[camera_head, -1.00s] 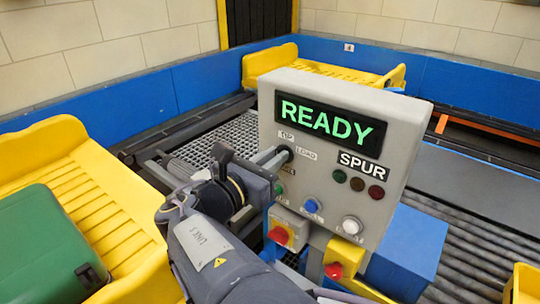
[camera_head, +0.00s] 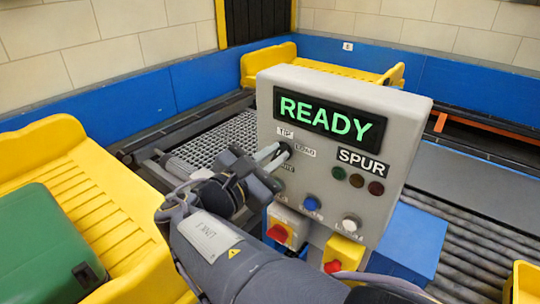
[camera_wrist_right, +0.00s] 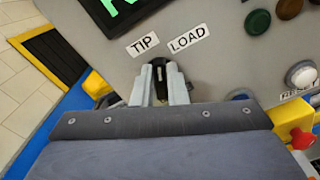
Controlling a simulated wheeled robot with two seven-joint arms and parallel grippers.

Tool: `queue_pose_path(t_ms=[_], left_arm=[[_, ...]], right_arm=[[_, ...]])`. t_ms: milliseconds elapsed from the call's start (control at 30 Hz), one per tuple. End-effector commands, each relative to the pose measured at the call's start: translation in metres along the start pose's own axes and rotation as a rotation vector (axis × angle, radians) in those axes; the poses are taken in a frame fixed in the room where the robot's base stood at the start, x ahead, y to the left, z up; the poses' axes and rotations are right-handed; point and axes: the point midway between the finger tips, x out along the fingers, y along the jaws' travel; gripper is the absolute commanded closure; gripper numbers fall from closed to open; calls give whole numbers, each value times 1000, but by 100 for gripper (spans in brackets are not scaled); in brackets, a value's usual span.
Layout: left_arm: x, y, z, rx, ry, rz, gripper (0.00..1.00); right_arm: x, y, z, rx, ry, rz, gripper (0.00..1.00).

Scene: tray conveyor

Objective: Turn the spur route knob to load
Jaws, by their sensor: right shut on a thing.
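The grey control panel (camera_head: 330,195) has a green READY display (camera_head: 330,118) and a SPUR label. The black spur route knob (camera_wrist_right: 159,72) sits below the TIP label (camera_wrist_right: 143,43) and the LOAD label (camera_wrist_right: 188,38). My right gripper (camera_wrist_right: 162,86) is shut on the knob, with one pale finger on each side. In the head view my right gripper (camera_head: 276,158) reaches the panel's left part, and its fingers mostly hide the knob. The knob's pale pointer mark is small, and its exact setting is hard to tell. My left gripper is not in view.
Below the knob are a blue button (camera_head: 312,203), a white button (camera_head: 350,224) and red knobs on a white box (camera_head: 288,227) and a yellow box (camera_head: 343,252). A yellow tray (camera_head: 100,200) with a green case (camera_head: 42,245) lies left. Another yellow tray (camera_head: 315,74) stands behind.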

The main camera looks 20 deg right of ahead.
Motion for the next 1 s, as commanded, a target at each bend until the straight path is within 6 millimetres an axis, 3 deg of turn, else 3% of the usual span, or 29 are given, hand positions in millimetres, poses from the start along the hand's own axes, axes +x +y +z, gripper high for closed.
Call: queue_pose_path(t_ms=[500,1000], left_arm=[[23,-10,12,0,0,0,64],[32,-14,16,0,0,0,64]], right_arm=[[0,-6,-4,440,2,-1,100],[0,-7,-3,604,1,-1,100]])
